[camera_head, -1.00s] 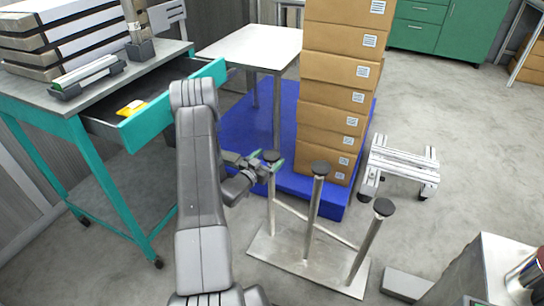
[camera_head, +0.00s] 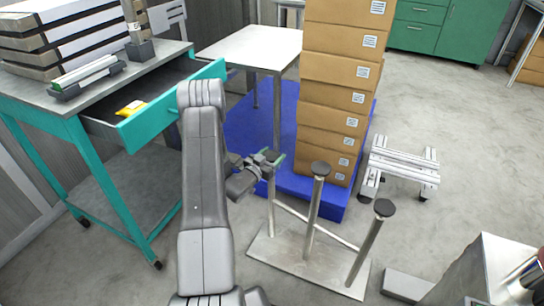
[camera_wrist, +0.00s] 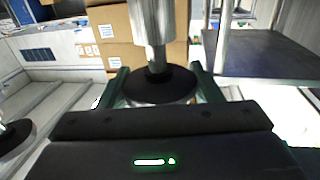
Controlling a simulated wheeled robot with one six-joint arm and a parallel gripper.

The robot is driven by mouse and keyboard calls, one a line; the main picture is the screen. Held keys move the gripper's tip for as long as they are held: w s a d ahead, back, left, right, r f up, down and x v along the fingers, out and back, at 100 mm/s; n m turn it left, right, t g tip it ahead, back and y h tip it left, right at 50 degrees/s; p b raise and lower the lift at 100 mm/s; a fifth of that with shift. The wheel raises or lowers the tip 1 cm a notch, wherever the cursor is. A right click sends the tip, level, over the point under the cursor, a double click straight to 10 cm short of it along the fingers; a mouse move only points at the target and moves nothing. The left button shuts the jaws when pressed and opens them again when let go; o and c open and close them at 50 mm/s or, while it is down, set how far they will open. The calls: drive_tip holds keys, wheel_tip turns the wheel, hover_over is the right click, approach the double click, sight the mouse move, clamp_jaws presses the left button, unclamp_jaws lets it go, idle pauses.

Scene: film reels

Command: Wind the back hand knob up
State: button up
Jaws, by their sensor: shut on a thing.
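A metal stand (camera_head: 262,248) on the floor carries three posts with round black knobs. The back hand knob (camera_head: 271,154) tops the far left post. My gripper (camera_head: 273,161) is shut on this knob from the left side. In the wrist view the black knob (camera_wrist: 160,84) sits between the two green fingers, and its silver post (camera_wrist: 152,30) runs up the picture. The middle knob (camera_head: 321,168) and the front knob (camera_head: 384,207) are free. My fingers partly hide the back knob in the head view.
A stack of cardboard boxes (camera_head: 335,98) stands on a blue platform (camera_head: 245,125) behind the stand. A teal workbench with an open drawer (camera_head: 165,108) is at left. A low slatted stand (camera_head: 402,164) is at right. Open floor lies further right.

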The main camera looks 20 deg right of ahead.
drive_tip(key=shift+f+n+t+y+b, duration=0.15)
drive_tip(key=shift+n+t+y+b, duration=0.15)
drive_tip(key=shift+t+b, duration=0.15)
drive_tip(key=shift+f+n+t+y+b, duration=0.15)
drive_tip(key=shift+n+t+y+b, duration=0.4)
drive_tip(key=shift+t+b, duration=0.35)
drive_tip(key=n+t+y+b, duration=0.3)
drive_tip(key=b, duration=0.2)
drive_tip(key=n+t+y+b, duration=0.1)
drive_tip(key=n+y+b, duration=0.1)
drive_tip(key=n+t+y+b, duration=0.1)
drive_tip(key=n+y+b, duration=0.1)
drive_tip(key=y, duration=0.1)
drive_tip(key=shift+a+t+y, duration=0.15)
drive_tip(key=shift+t+y, duration=0.1)
drive_tip(key=shift+y, duration=0.1)
drive_tip(key=shift+r+y+b, duration=0.2)
drive_tip(key=shift+y+b, duration=0.1)
drive_tip(key=shift+b, duration=0.05)
drive_tip(key=o, duration=1)
drive_tip(key=p+v, duration=0.2)
drive_tip(key=v, duration=1.1)
drive_tip(key=shift+s+a, duration=0.1)
drive_tip(key=shift+s, duration=0.25)
